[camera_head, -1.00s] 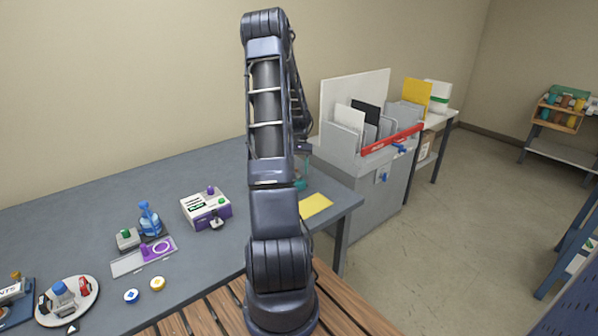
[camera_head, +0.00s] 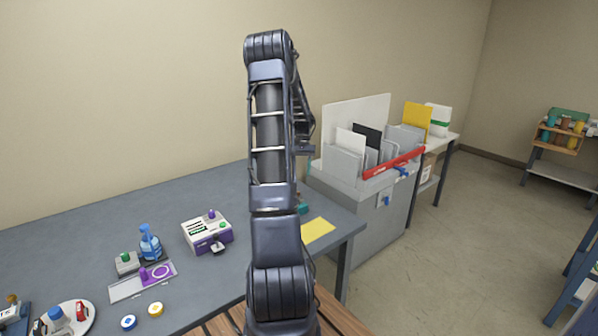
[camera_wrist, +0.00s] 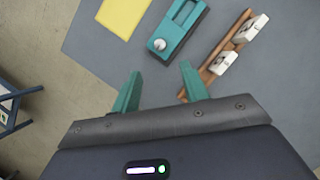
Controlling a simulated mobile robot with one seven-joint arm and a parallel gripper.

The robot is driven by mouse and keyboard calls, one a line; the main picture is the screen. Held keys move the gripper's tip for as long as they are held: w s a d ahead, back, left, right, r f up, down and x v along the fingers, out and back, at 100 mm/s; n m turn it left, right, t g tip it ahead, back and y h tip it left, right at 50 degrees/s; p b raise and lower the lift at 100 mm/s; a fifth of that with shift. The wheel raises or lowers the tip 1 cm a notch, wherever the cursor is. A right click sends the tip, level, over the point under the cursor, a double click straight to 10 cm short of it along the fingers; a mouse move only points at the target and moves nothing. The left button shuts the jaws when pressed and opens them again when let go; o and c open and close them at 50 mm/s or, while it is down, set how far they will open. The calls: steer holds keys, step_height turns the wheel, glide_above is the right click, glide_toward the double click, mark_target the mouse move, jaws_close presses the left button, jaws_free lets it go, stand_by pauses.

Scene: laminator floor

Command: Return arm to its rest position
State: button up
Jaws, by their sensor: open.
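My arm stands upright in the middle of the head view and bends over at the top. My gripper shows in the wrist view (camera_wrist: 158,88), with its two green fingers spread apart and nothing between them. Beyond the fingers, the wrist view looks down on the grey table (camera_wrist: 95,45). A teal device with a round silver knob (camera_wrist: 180,30) lies just past the fingertips, apart from them. In the head view the arm hides most of that device.
A yellow sheet (camera_head: 318,230) lies near the table's right edge. A white and purple machine (camera_head: 207,232), a blue bottle (camera_head: 149,242) and a round white tray (camera_head: 88,318) are to the left. A grey cabinet with slots (camera_head: 372,215) stands right of the table. The floor beyond is open.

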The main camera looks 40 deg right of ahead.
steer(key=s+a+r+n+t+h, duration=0.1)
steer(key=s+a+r+n+t, duration=0.1)
steer(key=a+r, duration=0.9)
steer(key=s+a+r+n+t+h, duration=0.1)
steer(key=s+a+r+n+t, duration=0.15)
steer(key=a+r, duration=0.8)
steer(key=s+a+f+n+t+h, duration=0.1)
steer(key=s+a+n+t, duration=0.2)
steer(key=s+a, duration=1.5)
steer(key=shift+a+f+n, duration=0.3)
steer(key=shift+a+n, duration=0.15)
steer(key=shift+a, duration=1.4)
steer(key=shift+t, duration=0.25)
